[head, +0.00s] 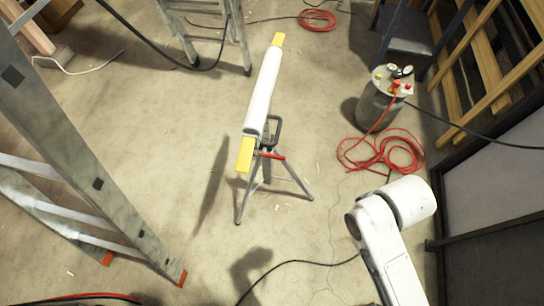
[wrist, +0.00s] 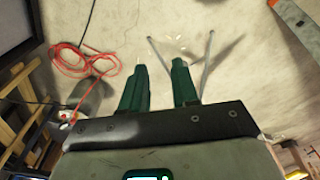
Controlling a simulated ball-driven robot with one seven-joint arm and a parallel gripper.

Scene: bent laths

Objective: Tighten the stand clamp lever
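A tripod stand (head: 266,182) stands upright on the floor in the middle of the head view. It bears a long white piece (head: 263,92) with yellow ends, tilted up and away. A red clamp lever (head: 270,155) sticks out near the top of the stand, beside a dark clamp (head: 276,130). My gripper (wrist: 159,66) has two green fingers, apart with nothing between them. In the wrist view, thin stand legs (wrist: 208,52) show beyond the fingers. The lever cannot be made out there. The head view shows my arm at lower right, but not the gripper.
A ladder (head: 85,155) stands close on the left, and another (head: 210,30) at the back. A grey tank (head: 378,108) with a coiled red hose (head: 385,153) stands right. Wooden racks (head: 490,70) line the right side. A black cable (head: 300,262) crosses the floor; the floor around the stand is mostly clear.

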